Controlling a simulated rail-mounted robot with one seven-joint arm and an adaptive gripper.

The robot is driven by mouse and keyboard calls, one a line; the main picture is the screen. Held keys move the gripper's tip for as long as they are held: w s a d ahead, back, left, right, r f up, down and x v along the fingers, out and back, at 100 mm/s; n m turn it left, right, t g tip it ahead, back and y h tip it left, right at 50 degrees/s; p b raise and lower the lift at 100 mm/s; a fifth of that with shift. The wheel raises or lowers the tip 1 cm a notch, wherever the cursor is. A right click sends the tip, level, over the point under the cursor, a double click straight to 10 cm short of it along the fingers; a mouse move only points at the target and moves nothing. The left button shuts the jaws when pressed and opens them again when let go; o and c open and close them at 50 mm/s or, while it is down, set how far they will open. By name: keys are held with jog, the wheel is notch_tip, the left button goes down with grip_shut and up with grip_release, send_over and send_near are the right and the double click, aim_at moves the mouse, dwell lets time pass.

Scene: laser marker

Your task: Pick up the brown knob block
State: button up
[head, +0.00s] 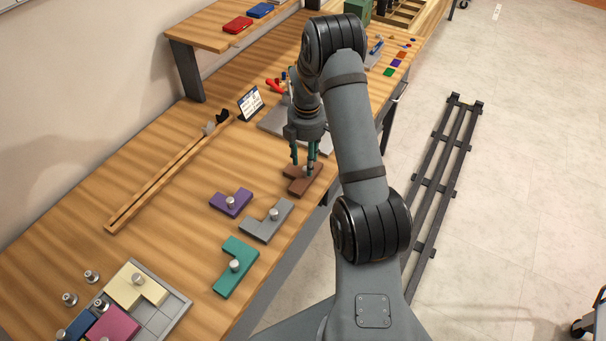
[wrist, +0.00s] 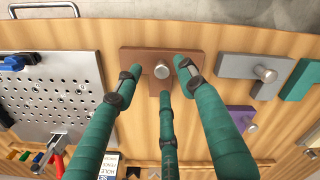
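The brown knob block (head: 304,186) lies flat on the wooden table, near its edge, partly hidden by my gripper (head: 304,168) in the head view. In the wrist view the brown block (wrist: 137,57) shows a round silver knob (wrist: 161,70) near its middle. My gripper (wrist: 158,75) is over the block, its green fingers spread around the knob with visible gaps in the wrist view. It is open and holds nothing. Whether the fingertips touch the block's top cannot be told.
A grey block (head: 266,220), a purple block (head: 231,202) and a teal block (head: 236,266) lie nearby. A tray (head: 172,312) with more knob blocks is at the lower left. A perforated metal plate (wrist: 55,95) lies on the block's other side.

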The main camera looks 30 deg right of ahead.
aim_at(305, 168)
jog(key=shift+s+a+f+p, duration=0.15)
jog(key=shift+f+p, duration=0.3)
jog(key=shift+f, duration=1.4)
jog(key=shift+c, duration=1)
jog(key=c, duration=0.7)
grip_shut()
